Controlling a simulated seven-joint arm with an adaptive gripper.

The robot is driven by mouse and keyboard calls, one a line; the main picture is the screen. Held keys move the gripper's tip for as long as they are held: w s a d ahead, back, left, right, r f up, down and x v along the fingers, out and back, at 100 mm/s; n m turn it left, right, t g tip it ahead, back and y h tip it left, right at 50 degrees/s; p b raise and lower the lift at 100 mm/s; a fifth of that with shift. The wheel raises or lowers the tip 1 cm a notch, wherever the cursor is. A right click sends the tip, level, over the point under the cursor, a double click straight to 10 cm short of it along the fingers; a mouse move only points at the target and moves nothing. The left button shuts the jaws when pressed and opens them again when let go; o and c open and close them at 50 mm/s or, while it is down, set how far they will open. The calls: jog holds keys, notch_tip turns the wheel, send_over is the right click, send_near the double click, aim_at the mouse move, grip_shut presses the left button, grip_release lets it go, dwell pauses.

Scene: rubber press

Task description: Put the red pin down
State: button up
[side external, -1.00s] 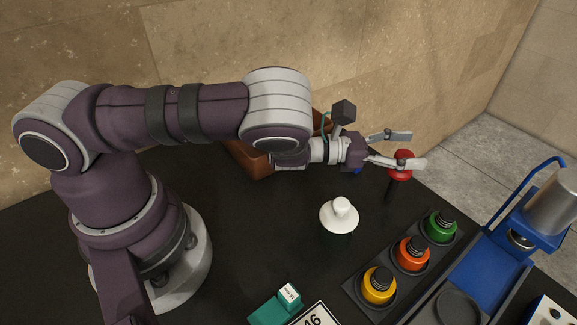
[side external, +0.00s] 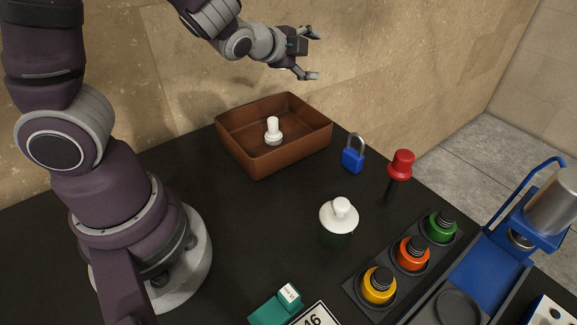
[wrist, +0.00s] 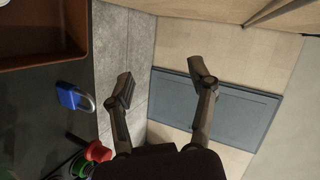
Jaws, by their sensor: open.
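The red pin (side external: 401,165) has a red head and a dark shaft. It stands upright on the black table near its far edge, right of the blue padlock. In the wrist view its red head (wrist: 98,152) shows at the lower left, beside my finger. My gripper (side external: 313,54) is open and empty, raised high above the far side of the table, up and to the left of the pin and apart from it.
A brown tray (side external: 240,157) holds a white piece (side external: 273,131). A blue padlock (side external: 353,158), a dark jar with a white lid (side external: 339,215), a rack with green, orange and yellow knobs (side external: 350,290) and a blue press (side external: 480,262) stand nearby.

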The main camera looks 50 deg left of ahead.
jog(key=s+d+r+n+g+h, duration=0.1)
jog(key=s+d+n+g+h, duration=0.1)
jog(key=s+n, duration=0.3)
jog(key=s+d+n+g+h, duration=0.1)
jog(key=s+d+n+g, duration=0.2)
jog(key=s, duration=0.9)
jog(key=n+g, duration=0.2)
jog(key=n, duration=0.1)
jog(key=shift+s+d+r+n+h, duration=0.15)
jog(key=shift+d+r+n+h, duration=0.15)
jog(key=shift+d+r+h, duration=0.1)
